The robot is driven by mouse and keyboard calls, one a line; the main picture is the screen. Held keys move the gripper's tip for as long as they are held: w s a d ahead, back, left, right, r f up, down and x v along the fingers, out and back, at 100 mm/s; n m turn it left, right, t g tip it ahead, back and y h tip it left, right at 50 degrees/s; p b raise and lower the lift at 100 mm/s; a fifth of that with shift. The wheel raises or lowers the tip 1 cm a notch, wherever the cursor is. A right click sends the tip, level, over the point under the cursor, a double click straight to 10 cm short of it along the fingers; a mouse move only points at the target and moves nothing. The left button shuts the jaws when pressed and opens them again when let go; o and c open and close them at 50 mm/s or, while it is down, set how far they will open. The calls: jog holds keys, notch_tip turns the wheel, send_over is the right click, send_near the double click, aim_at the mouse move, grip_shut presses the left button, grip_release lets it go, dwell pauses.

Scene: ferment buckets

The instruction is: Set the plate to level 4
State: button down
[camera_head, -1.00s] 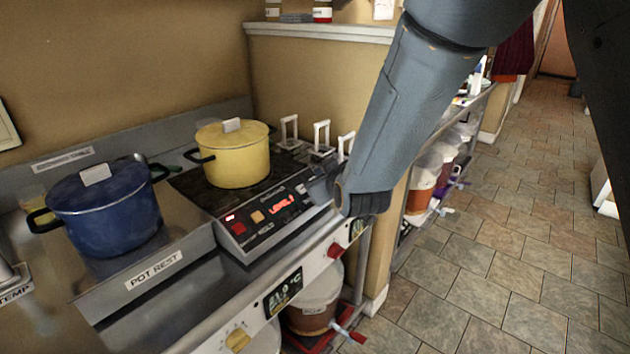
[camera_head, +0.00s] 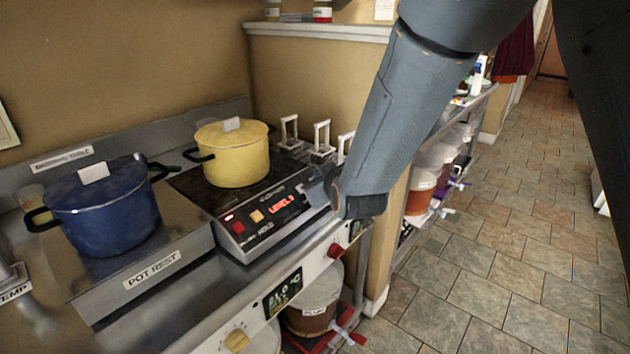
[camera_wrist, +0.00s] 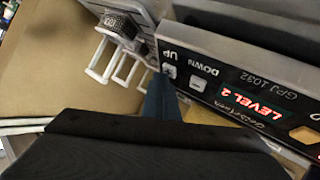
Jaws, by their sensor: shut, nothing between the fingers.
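The induction plate (camera_head: 262,196) stands on the counter with a yellow lidded pot (camera_head: 234,155) on it. Its red display (camera_wrist: 250,107) appears to read LEVEL 2 in the wrist view; the head view blurs the digit. The UP button (camera_wrist: 169,70) and DOWN button (camera_wrist: 198,85) sit beside the display. My gripper (camera_wrist: 162,84) is shut and empty, its tips right at the UP button; I cannot tell whether they touch it. In the head view my gripper (camera_head: 330,184) is mostly hidden by my wrist at the panel's right end.
A blue pot (camera_head: 104,208) stands on the pot rest (camera_head: 152,269) to the left. White upright handles (camera_head: 321,137) stand behind the panel's right end. A red knob (camera_head: 335,251) is on the counter front below. The tiled floor at right is clear.

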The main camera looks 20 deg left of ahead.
jog(key=shift+a+f, duration=0.15)
jog(key=shift+f, duration=0.1)
jog(key=shift+r, duration=0.2)
dwell(0.5)
jog(key=shift+s+d+r+p, duration=0.1)
jog(key=shift+d+r+p, duration=0.3)
jog(key=shift+r, duration=0.15)
jog(key=shift+a+f+b, duration=0.2)
jog(key=shift+f+b, duration=0.1)
jog(key=shift+f, duration=0.1)
jog(key=shift+a+f, duration=0.15)
jog(key=shift+f, duration=0.1)
dwell(1.3)
jog(key=shift+d+r+p, duration=0.3)
jog(key=shift+d+r, duration=0.05)
jog(key=shift+r, duration=0.3)
jog(key=shift+r, duration=0.1)
